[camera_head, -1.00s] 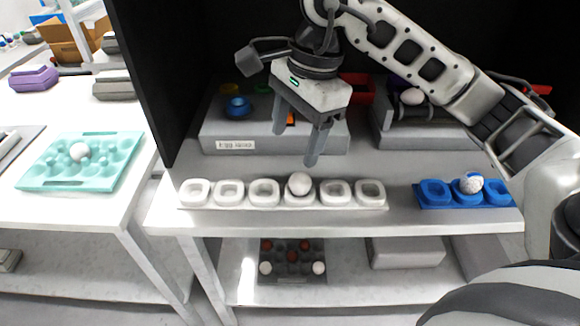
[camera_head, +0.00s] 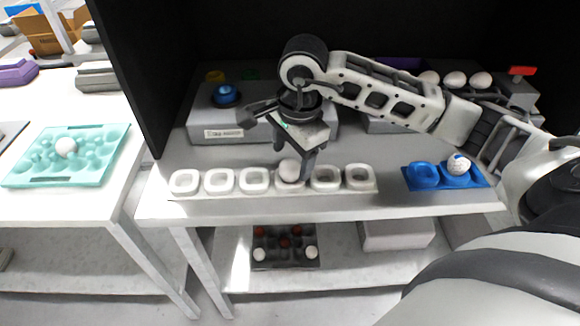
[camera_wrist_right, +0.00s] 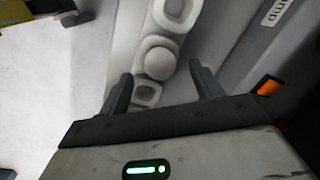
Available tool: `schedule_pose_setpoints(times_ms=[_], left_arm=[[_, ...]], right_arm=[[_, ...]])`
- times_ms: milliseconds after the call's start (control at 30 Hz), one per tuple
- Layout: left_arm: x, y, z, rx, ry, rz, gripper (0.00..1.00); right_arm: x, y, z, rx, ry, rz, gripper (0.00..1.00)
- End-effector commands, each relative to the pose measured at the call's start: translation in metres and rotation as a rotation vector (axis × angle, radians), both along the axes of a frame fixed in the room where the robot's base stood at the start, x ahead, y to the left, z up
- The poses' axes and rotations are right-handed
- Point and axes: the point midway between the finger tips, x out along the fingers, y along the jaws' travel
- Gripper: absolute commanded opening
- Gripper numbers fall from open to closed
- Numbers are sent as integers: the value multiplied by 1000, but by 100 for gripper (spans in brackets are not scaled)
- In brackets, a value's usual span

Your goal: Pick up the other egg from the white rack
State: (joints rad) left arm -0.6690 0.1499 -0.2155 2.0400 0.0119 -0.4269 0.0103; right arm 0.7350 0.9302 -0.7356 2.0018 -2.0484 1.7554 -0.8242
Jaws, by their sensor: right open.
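The white rack (camera_head: 220,182) is a row of several square cups on the grey shelf. One white egg (camera_head: 289,170) sits in a cup right of the rack's middle; the other cups look empty. My right gripper (camera_head: 296,168) is low over the rack at this egg. In the right wrist view the egg (camera_wrist_right: 160,64) lies ahead, between the lines of the two open fingers of the gripper (camera_wrist_right: 163,85). The fingers stand apart from each other and do not hold the egg. My left gripper is not in view.
A blue rack (camera_head: 424,176) with a marked egg (camera_head: 458,166) stands to the right. A teal tray (camera_head: 100,165) with a white egg (camera_head: 67,147) is on the left table. A grey box (camera_head: 205,125) stands behind the white rack. A dark tray (camera_head: 285,262) with eggs lies below.

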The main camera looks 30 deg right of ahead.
Motion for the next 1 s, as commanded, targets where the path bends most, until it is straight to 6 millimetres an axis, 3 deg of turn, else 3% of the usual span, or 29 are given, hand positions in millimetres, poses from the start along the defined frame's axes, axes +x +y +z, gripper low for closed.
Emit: schedule_pose_setpoints(times_ms=[200,467,600,1000], left_arm=[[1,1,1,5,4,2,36],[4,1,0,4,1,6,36],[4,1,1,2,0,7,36],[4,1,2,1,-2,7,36]], right_arm=[[3,1,-27,2,2,-1,65],[4,1,-31,1,0,0,65],[4,1,-30,1,0,0,33],[4,1,-28,1,-2,-1,33]])
